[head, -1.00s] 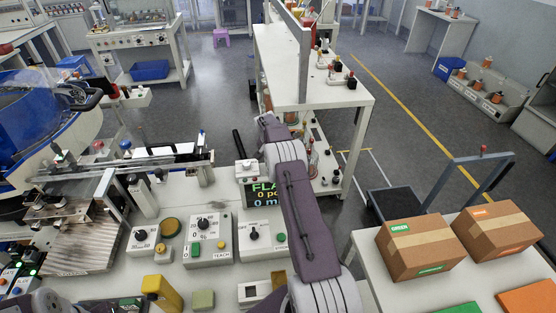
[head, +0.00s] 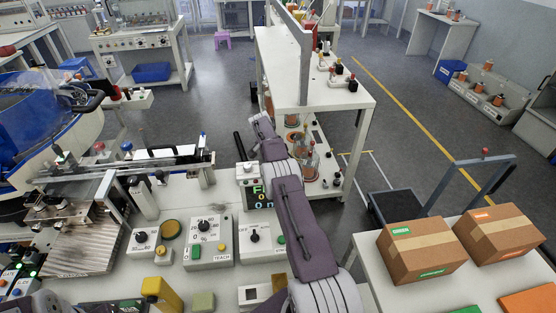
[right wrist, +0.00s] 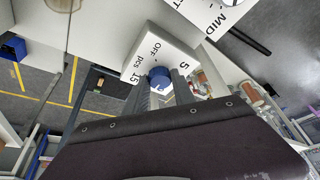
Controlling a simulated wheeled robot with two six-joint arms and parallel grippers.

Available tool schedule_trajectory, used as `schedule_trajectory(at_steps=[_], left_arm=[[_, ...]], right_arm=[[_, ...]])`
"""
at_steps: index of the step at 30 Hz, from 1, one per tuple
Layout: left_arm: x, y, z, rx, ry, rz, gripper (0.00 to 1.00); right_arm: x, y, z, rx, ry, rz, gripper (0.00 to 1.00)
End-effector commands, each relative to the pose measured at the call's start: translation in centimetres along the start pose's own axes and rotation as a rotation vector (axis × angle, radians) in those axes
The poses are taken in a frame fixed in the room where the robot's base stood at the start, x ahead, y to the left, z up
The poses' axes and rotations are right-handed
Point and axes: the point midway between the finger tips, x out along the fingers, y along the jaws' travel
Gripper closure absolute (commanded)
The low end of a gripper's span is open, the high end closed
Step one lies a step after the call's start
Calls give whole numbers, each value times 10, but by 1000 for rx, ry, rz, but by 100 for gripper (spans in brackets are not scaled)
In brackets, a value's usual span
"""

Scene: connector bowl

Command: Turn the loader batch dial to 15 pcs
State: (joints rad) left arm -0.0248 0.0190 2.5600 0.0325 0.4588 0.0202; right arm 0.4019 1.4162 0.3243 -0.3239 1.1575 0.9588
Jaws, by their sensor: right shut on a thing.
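The batch dial box (right wrist: 148,52) shows in the right wrist view as a white box marked OFF, pcs, 5 and 15. Its round blue knob (right wrist: 159,76) has a white mark on the side toward the gripper; which label it points at is unclear. My right gripper (right wrist: 166,90) is shut on this knob, with its fingers partly covering it. In the head view my right arm reaches forward past the bench, and I cannot make out its fingertips or the dial there. My left gripper is not in view.
A display (head: 257,198) is partly covered by my right arm. Beside it stand a dial panel (head: 208,242) and a switch box (head: 254,236). Two cardboard boxes (head: 420,249) (head: 506,238) stand on the right table. A white shelf table (head: 350,95) stands beyond my right arm.

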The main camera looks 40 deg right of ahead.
Motion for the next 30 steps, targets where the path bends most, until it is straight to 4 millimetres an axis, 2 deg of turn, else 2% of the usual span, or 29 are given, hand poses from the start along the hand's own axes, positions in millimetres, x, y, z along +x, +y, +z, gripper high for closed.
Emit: schedule_trajectory(at_steps=[7, 8, 9, 10, 23, 28, 30], left_arm=[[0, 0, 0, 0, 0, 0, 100], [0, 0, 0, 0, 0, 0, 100], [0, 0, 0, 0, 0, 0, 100], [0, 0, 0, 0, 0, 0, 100], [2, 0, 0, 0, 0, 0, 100], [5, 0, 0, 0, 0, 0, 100], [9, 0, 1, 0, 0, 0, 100]], right_arm=[[1, 0, 1, 0, -3, 1, 100], [1, 0, 1, 0, -3, 1, 64], [1, 0, 1, 0, -3, 1, 53], [1, 0, 1, 0, -3, 1, 48], [-6, 0, 0, -1, -1, 0, 48], [-24, 0, 1, -1, -1, 0, 48], [-41, -1, 0, -1, 1, -2, 48]])
